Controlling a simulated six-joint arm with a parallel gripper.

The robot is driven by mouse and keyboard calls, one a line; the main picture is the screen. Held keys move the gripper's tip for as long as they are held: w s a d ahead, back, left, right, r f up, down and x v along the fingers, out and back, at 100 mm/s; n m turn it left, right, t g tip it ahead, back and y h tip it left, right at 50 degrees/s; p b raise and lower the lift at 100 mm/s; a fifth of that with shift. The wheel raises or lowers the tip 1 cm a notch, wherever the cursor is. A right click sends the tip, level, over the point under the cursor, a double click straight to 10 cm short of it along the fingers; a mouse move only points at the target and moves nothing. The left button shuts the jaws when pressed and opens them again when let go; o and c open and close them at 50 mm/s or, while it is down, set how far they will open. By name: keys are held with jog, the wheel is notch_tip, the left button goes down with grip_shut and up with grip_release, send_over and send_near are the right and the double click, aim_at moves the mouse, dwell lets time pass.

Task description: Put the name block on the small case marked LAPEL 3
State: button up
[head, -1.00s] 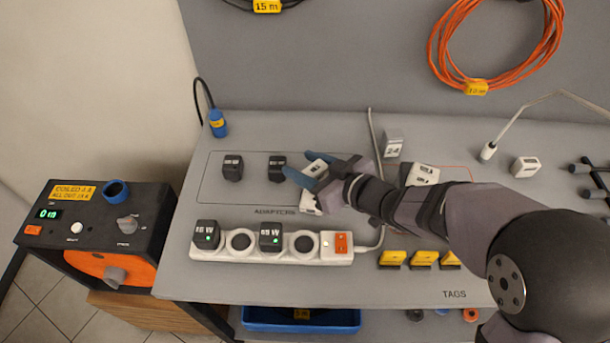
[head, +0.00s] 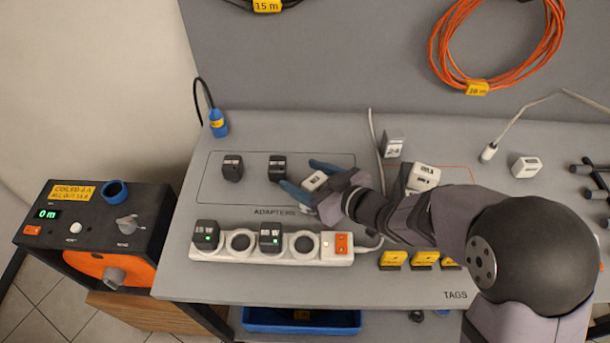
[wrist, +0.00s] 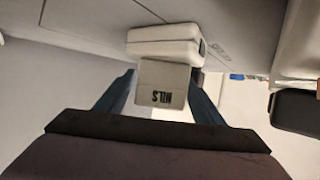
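The name block (head: 314,180), a small pale block, is between my fingers in the head view. In the wrist view the name block (wrist: 163,86) shows dark lettering upside down, like NILS. A white rounded case (wrist: 163,48) adjoins it there, and the block appears to rest against it. In the head view the case is mostly hidden by my gripper; its marking is not readable. My gripper (head: 298,174) has its blue fingers on both sides of the block, with narrow gaps showing, so it looks open around it. It also shows in the wrist view (wrist: 162,75).
Two black adapters (head: 233,168) (head: 277,168) lie left of my gripper. A white power strip (head: 335,256) runs in front. Yellow tags (head: 425,259) lie at the front.

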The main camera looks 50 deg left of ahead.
jog(key=shift+r, duration=0.25)
jog(key=v, duration=1.2)
jog(key=shift+f, duration=0.15)
